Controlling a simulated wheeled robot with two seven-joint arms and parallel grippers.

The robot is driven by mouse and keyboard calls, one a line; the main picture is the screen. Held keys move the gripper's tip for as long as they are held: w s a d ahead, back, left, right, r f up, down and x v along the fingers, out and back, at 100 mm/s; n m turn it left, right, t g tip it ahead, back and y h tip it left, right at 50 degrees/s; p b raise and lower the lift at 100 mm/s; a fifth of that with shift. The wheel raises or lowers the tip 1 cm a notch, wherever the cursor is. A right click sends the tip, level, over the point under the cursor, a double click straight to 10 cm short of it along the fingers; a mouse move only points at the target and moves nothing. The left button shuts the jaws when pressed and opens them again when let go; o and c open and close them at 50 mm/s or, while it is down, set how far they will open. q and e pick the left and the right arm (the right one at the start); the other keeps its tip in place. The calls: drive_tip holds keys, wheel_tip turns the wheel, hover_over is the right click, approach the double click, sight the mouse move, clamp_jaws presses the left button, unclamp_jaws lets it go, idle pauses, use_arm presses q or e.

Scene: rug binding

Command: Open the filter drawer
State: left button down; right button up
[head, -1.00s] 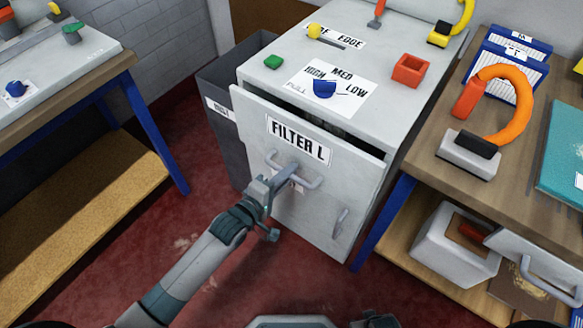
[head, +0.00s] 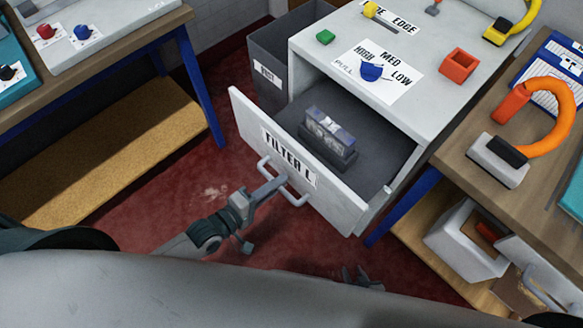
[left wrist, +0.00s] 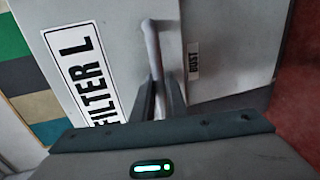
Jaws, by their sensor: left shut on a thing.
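The filter drawer (head: 250,113), with a white front labelled FILTER L, stands pulled well out of the white cabinet (head: 440,115). Its grey inside shows. A dark filter block with a pale, bluish top (head: 330,138) sits in it. My left gripper (head: 279,184) is shut on the drawer's bar handle (head: 295,200). In the left wrist view, the two fingers (left wrist: 158,92) close around the handle (left wrist: 152,45) beside the label. My right gripper (head: 360,280) is low in the head view, apart from the drawer and partly hidden by my body; its jaw gap is unclear.
A grey bin (head: 270,75) stands left of the cabinet. A table with blue legs (head: 205,90) is at left. A wooden bench (head: 480,95) at right carries an orange-handled tool (head: 560,125). Red floor (head: 150,215) lies free between the left table and the drawer.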

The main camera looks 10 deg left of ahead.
use_arm(q)
drive_tip(key=f+v, duration=0.1)
drive_tip(key=v, duration=0.5)
drive_tip(key=shift+s+a+p, duration=0.15)
drive_tip(key=shift+s+p, duration=0.05)
drive_tip(key=shift+p, duration=0.2)
use_arm(e)
drive_tip(key=shift+s+a+r, duration=0.15)
drive_tip(key=shift+a+r, duration=0.1)
use_arm(q)
drive_tip(key=shift+f, duration=0.1)
drive_tip(key=c, duration=1.8)
unclamp_jaws()
drive_tip(key=shift+o, duration=0.2)
drive_tip(key=shift+s, duration=0.1)
